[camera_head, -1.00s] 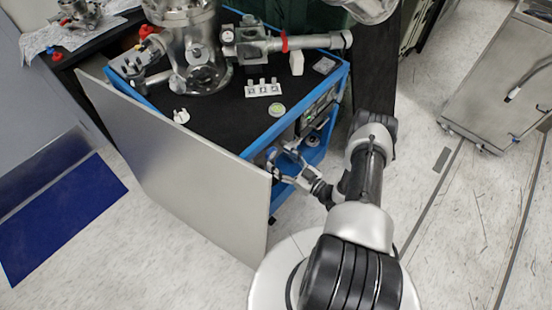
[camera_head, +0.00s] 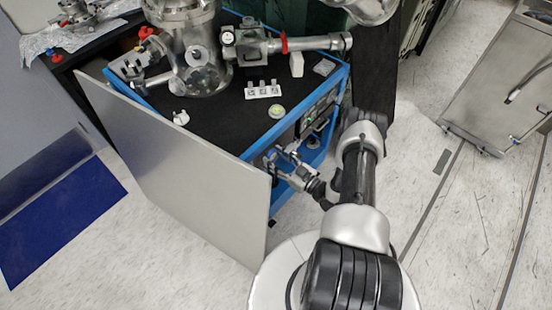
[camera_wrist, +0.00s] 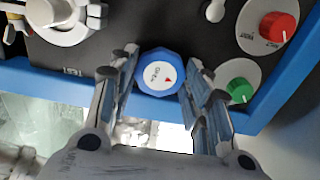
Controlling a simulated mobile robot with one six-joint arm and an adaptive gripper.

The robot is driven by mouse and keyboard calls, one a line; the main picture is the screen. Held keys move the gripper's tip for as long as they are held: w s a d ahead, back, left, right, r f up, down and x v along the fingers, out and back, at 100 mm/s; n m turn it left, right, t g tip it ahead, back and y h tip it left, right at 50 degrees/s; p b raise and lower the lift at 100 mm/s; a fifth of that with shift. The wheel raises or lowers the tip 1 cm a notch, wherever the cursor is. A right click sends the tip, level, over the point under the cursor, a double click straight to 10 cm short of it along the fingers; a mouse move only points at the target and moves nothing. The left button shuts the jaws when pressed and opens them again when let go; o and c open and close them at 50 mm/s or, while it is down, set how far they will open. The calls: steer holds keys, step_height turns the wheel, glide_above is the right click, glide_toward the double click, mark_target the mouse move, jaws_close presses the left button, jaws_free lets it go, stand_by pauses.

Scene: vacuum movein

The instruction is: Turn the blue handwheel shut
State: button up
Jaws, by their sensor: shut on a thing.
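The blue handwheel (camera_wrist: 145,86) has a faceted rim and a white face with a small red arrow. It faces the camera in the wrist view, on the blue edge of a dark panel. My gripper (camera_wrist: 160,75) is shut on it, one finger along its left side and one along its right. In the head view my gripper (camera_head: 283,158) is at the front of the blue cart, near the corner by the grey panel. The wheel is small and largely hidden there.
A red knob (camera_wrist: 277,27) and a green knob (camera_wrist: 239,90) sit right of the wheel. A white fitting (camera_wrist: 68,18) is at upper left. A large grey panel (camera_head: 180,165) stands left of my gripper.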

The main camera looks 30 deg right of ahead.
steer(key=c, duration=0.3)
steer(key=shift+c, duration=0.2)
steer(key=shift+m, duration=0.4)
steer(key=m, duration=0.2)
steer(key=shift+m, duration=0.4)
steer(key=m, duration=0.3)
steer(key=shift+m, duration=0.4)
steer(key=m, duration=0.4)
steer(key=shift+m, duration=2.1)
